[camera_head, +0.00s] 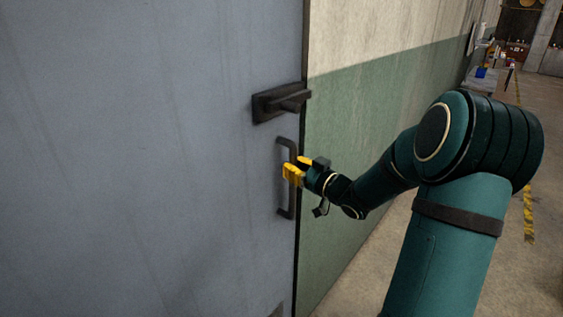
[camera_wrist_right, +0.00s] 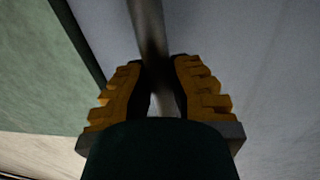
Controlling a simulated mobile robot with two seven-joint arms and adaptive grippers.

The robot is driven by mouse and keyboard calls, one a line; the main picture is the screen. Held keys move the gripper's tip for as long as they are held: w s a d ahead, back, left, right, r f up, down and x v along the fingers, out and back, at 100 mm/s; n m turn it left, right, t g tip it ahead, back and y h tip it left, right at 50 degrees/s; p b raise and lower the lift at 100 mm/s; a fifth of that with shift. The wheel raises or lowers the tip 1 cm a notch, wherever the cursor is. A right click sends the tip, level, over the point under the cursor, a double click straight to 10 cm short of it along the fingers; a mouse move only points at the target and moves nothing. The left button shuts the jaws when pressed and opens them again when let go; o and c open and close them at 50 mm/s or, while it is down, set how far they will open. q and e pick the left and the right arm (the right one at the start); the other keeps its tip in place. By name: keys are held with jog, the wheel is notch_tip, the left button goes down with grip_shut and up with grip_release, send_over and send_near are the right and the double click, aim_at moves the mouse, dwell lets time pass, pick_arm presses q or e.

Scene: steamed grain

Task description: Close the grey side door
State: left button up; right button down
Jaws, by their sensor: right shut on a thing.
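The grey side door (camera_head: 150,150) fills the left half of the head view, with its right edge beside the wall. My left gripper is not in view.
A green and cream wall (camera_head: 370,95) stands right of the door. A dark gap shows along the door's edge; I cannot tell how wide it is. Open floor (camera_head: 545,130) with yellow-black tape lies at right. A distant table (camera_head: 488,75) holds small objects.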

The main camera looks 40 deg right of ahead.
jog(key=shift+s+f, duration=0.1)
jog(key=shift+s, duration=0.3)
jog(key=c, duration=0.8)
grip_release()
jog(key=shift+c, duration=0.2)
jog(key=shift+s, duration=0.1)
jog(key=s, duration=1.2)
jog(key=shift+d, duration=0.1)
